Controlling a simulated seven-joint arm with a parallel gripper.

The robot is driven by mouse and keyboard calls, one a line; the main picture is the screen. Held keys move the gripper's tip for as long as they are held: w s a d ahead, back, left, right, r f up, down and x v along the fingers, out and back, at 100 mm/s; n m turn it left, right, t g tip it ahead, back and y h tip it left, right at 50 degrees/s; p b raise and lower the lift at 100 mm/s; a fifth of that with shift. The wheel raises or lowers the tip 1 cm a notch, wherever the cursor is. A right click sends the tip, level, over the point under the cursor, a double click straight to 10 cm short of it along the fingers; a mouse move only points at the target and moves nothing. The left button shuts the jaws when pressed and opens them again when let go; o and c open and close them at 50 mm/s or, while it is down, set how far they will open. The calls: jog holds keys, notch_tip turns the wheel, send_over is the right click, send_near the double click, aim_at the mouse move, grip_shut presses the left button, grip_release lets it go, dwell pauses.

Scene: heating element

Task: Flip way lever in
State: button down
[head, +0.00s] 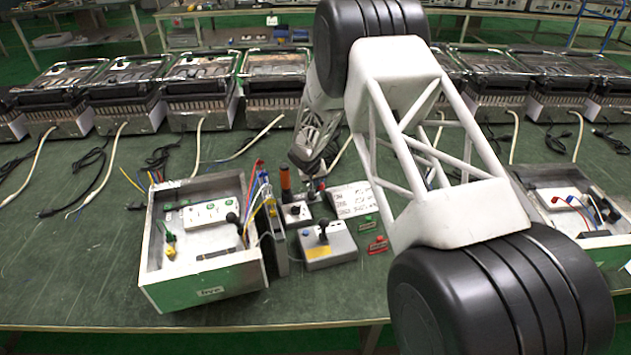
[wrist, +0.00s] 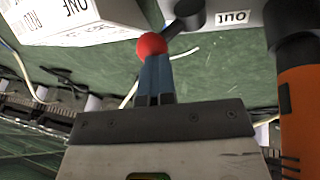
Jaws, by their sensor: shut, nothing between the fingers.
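In the wrist view, the lever is a short dark arm (wrist: 185,20) ending in a red ball knob (wrist: 152,45). It stands beside a white label reading "OUT" (wrist: 233,17), which looks upside down. My gripper (wrist: 156,66) is shut and empty, its blue-grey fingertips right at the red knob; I cannot tell whether they touch. In the head view my gripper (head: 313,180) is low over the small control boxes, and my arm links hide part of that area. The lever is too small to make out clearly there.
An orange handle (wrist: 298,110) stands close right of my gripper; it also shows in the head view (head: 286,180). A white lettered box (head: 352,200) and a grey joystick box (head: 328,250) are close by. An open wired case (head: 205,285) stands left.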

jog(key=shift+s+d+f, duration=0.15)
jog(key=shift+d+f, duration=0.1)
jog(key=shift+d, duration=0.05)
jog(key=shift+s+r, duration=0.1)
jog(key=shift+r, duration=0.4)
jog(key=v, duration=0.9)
jog(key=shift+w+r, duration=0.25)
jog(key=shift+r, duration=0.05)
jog(key=shift+a, duration=0.1)
jog(key=shift+r, duration=0.1)
